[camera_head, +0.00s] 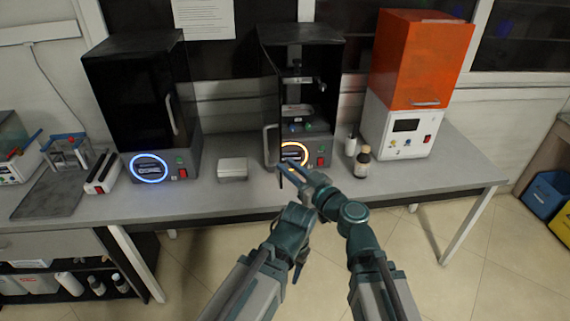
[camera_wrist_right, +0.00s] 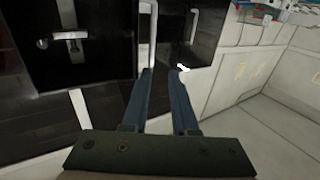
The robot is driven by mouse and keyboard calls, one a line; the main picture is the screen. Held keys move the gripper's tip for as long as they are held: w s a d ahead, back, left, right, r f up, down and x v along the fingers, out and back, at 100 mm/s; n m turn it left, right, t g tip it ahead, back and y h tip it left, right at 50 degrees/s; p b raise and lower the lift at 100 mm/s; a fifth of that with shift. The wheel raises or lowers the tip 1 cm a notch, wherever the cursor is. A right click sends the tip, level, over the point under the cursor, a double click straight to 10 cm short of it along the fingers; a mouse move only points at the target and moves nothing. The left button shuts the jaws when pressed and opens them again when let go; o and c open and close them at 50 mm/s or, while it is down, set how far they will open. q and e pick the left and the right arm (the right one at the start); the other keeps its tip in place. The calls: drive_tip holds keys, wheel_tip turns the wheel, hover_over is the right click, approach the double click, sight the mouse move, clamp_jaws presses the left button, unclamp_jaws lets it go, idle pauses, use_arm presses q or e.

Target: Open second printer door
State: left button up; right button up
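The second printer (camera_head: 305,152) is the black cabinet with an orange-lit ring in the middle of the bench. Its door (camera_head: 270,105) stands swung out on the left side, nearly edge-on, and the inside shows. The door's pale handle (camera_head: 270,146) is upright; a pale handle (camera_wrist_right: 150,25) also shows in the right wrist view. My right gripper (camera_head: 284,172) is in front of the printer, just below and right of the handle. In the wrist view its fingers (camera_wrist_right: 163,72) are apart with nothing between them. My left gripper (camera_head: 299,268) hangs low before the bench, its fingers unclear.
Another black printer (camera_head: 140,100) with a blue ring stands left, door shut. A small grey box (camera_head: 232,170) lies between the printers. A brown bottle (camera_head: 362,162) and an orange-and-white machine (camera_head: 412,85) stand right. My forearms are close together before the bench.

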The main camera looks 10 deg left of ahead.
drive_tip(key=shift+w+f, duration=0.15)
drive_tip(key=shift+w, duration=0.15)
drive_tip(key=shift+c, duration=1.5)
drive_tip(key=shift+w+d+m, duration=0.25)
drive_tip(key=shift+w+m, duration=0.05)
drive_tip(key=shift+m, duration=0.1)
clamp_jaws()
drive_tip(key=w+d+m+g+y, duration=0.3)
drive_tip(key=w+d+m+g, duration=0.2)
drive_tip(key=d+m, duration=0.7)
drive_tip(key=shift+w+d+r+m+y+p, duration=0.15)
drive_tip(key=shift+w+r+m+y+p, duration=0.2)
drive_tip(key=shift+m, duration=0.25)
